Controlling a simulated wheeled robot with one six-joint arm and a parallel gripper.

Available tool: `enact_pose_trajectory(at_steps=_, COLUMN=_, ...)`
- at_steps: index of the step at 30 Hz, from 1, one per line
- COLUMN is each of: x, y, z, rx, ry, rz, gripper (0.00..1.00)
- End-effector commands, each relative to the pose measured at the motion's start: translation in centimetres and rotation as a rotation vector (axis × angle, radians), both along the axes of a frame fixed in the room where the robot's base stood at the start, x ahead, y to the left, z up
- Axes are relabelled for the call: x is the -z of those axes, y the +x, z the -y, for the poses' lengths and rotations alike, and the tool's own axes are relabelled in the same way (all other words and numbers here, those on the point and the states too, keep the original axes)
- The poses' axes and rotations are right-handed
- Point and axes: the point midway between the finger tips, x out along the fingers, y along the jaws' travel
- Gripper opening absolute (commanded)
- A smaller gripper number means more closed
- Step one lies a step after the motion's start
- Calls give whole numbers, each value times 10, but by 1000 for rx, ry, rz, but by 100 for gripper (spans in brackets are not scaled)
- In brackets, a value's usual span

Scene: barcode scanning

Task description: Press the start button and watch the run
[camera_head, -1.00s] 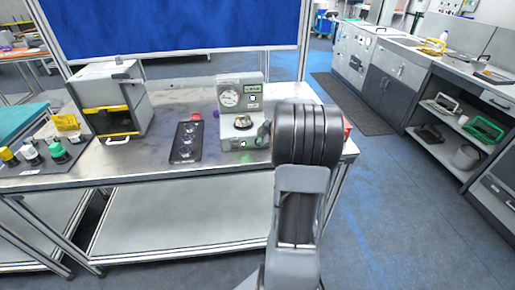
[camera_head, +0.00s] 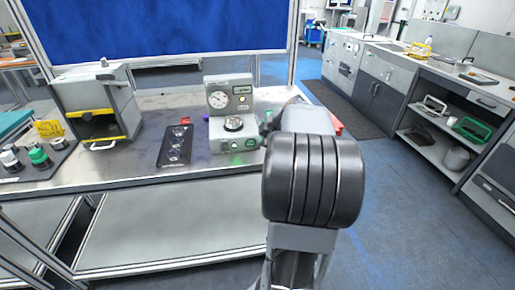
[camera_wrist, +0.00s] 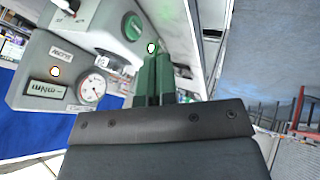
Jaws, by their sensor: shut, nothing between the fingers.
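A grey machine (camera_head: 218,128) with a round dial gauge and a small display stands on the bench. Its lower front glows green (camera_head: 250,143) in the head view. In the wrist view, the machine (camera_wrist: 40,55) shows at the upper left, with a round green button (camera_wrist: 132,27) on its front. My gripper (camera_wrist: 156,60) is shut and empty, its fingertips close beside the button. I cannot tell whether they touch it. In the head view my arm's dark wrist joint hides most of the gripper, which is at the machine's right side.
A black tray with round recesses (camera_head: 174,146) lies left of the machine. A grey box with a yellow-edged opening (camera_head: 97,100) stands further left, beside several bottles (camera_head: 40,157). A red object (camera_head: 337,128) is partly hidden behind my arm. The floor to the right is clear.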

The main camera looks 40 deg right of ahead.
Motion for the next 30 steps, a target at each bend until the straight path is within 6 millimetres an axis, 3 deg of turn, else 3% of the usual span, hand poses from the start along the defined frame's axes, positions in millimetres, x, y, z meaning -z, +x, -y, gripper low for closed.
enact_pose_trajectory(at_steps=10, x=-25, y=-19, z=2, rx=-2, ry=1, rz=-1, gripper=0)
enact_pose_trajectory(at_steps=30, x=-27, y=-19, z=1, rx=-4, ry=2, rz=-2, gripper=0)
